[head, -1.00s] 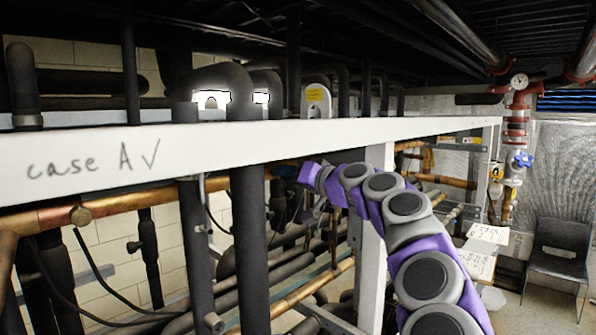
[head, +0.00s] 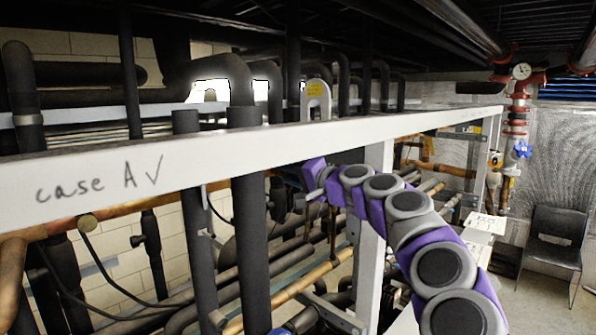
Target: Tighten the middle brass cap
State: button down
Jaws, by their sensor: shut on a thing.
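A brass cap (head: 86,222) sits on the copper pipe (head: 140,208) at the left, below the white beam. Another small round cap (head: 217,318) shows low in front, at the end of a lower pipe. My arm reaches from the lower right to the copper pipe behind the beam. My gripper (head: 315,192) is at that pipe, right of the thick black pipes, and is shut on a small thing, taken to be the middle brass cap. The held thing and the fingertips are too small and covered to make out.
A white post (head: 372,235) stands close behind my arm. Black vertical pipes (head: 250,220) stand left of my gripper. A chair (head: 554,245) and open floor are at the right.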

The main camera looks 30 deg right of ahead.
dwell(0.3)
jog(key=c, duration=0.8)
grip_release()
jog(key=shift+w+d, duration=0.1)
jog(key=b+v, duration=0.4)
jog(key=v, duration=1.3)
jog(key=shift+s+d, duration=0.15)
jog(key=shift+s, duration=0.2)
